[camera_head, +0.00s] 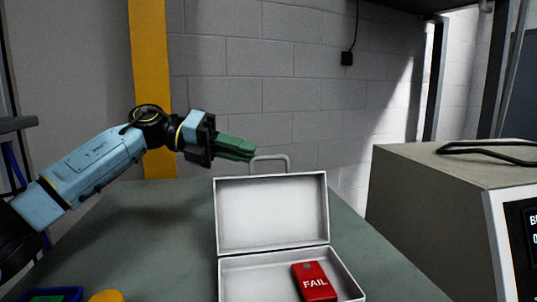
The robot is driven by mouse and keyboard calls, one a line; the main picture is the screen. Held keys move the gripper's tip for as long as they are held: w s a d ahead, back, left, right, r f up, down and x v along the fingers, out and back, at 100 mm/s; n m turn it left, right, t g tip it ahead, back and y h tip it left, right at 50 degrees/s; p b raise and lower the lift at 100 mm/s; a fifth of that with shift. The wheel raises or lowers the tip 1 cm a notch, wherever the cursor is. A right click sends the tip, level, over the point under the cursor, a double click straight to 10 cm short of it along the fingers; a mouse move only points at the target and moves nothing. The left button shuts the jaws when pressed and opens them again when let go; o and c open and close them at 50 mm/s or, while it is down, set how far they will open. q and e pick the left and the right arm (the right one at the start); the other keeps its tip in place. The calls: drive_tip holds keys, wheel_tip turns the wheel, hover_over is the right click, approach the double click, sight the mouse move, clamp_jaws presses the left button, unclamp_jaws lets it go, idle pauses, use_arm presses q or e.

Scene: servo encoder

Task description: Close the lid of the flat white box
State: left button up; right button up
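The flat white box (287,264) lies open on the table, its lid (271,215) standing roughly upright at the back with a grey handle on the lid's top edge. A red device (315,282) marked "FAIL" lies inside the box at the right. My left gripper (252,149) comes in from the left and is just above and left of the handle, near the lid's top edge. Its green fingers lie close together in this view, and I cannot tell whether they are shut or touching the handle. My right gripper is not in view.
A large beige instrument (430,190) with a black cable on top and a screen stands on the right. A blue tray (55,295) and a yellow object (106,296) show at the lower left.

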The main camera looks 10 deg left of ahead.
sight(269, 158)
use_arm(q)
drive_tip(key=p+x, duration=0.1)
drive_tip(key=x, duration=0.4)
drive_tip(key=shift+d+f, duration=0.1)
drive_tip(key=shift+d, duration=0.2)
clamp_jaws()
